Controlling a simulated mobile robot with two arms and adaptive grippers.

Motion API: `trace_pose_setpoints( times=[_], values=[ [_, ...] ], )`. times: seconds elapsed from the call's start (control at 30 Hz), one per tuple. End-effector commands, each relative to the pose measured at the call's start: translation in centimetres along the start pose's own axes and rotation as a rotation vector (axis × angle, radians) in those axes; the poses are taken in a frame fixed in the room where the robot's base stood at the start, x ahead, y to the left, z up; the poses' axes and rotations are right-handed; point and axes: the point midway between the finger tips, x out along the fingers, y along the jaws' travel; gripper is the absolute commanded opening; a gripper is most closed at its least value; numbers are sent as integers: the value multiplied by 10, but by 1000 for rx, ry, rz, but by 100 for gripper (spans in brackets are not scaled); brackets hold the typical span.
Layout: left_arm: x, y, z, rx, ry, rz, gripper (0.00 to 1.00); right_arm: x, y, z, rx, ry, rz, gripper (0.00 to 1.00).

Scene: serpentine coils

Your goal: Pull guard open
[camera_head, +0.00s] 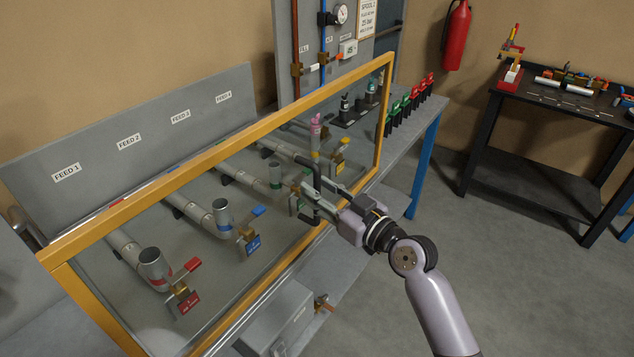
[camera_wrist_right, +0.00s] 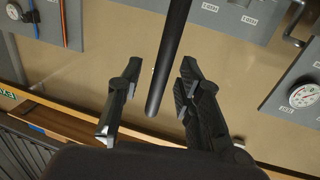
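The guard is a clear panel in a yellow frame (camera_head: 215,156), standing closed-looking in front of the feed pipes. A black bar handle (camera_head: 317,178) sits on its front near the right side. My right gripper (camera_head: 314,197) is at this handle. In the right wrist view the handle (camera_wrist_right: 167,60) runs between the two fingers of the open gripper (camera_wrist_right: 158,92), with gaps on both sides. Its lower end lies near finger level, and I see no grip on it. My left gripper is not in view.
Behind the panel are pipes with red (camera_head: 186,302), blue (camera_head: 252,244), green and yellow valve tags. Several red and green clamps (camera_head: 405,107) stand on the bench at right. A dark table (camera_head: 560,110) and a fire extinguisher (camera_head: 457,35) are farther right. Open floor (camera_head: 540,280) lies in front.

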Motion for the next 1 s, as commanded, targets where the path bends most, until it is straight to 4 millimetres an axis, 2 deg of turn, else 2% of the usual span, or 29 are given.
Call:
trace_pose_setpoints(
  times=[0.13,0.43,0.9,1.0],
  values=[
    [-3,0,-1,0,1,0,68,10,-1,0,1,0,-1,33],
    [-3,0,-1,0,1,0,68,12,0,0,0,0,-1,33],
    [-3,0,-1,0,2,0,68,12,0,0,0,0,0,2],
    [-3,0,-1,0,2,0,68,12,0,0,0,0,0,0]
  ],
)
